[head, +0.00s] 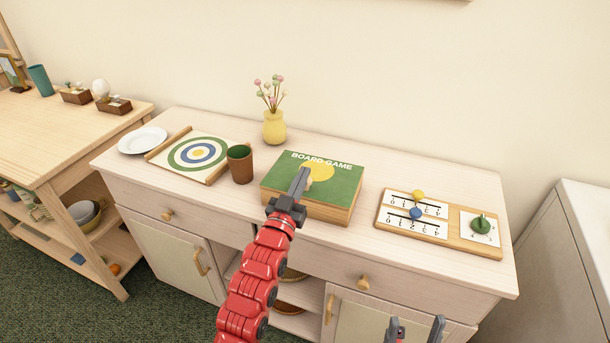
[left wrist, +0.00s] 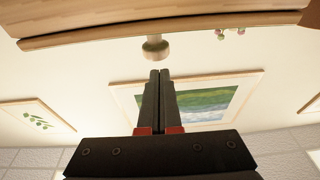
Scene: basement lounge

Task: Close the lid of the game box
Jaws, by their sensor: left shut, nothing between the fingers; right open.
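The game box (head: 337,186) stands on the pale cabinet, with a green top marked "BOARD GAME", a yellow disc and wooden sides. Its lid appears to lie flat over the box; I cannot tell whether a small gap is left. My left gripper (head: 303,178) is shut and empty, in front of or over the lid in the head view, hiding part of it. In the left wrist view its fingers (left wrist: 160,74) are together, just short of a round pale knob (left wrist: 155,48) by a wooden edge (left wrist: 160,24). My right gripper (head: 418,330) is open at the bottom edge, away from the box.
On the cabinet (head: 330,140) stand a brown cup (head: 240,166) left of the box, a target board (head: 178,160), a white plate (head: 142,140), a yellow vase (head: 274,129) behind, and a scoring board (head: 400,228) at right. Bare cabinet top lies behind the box.

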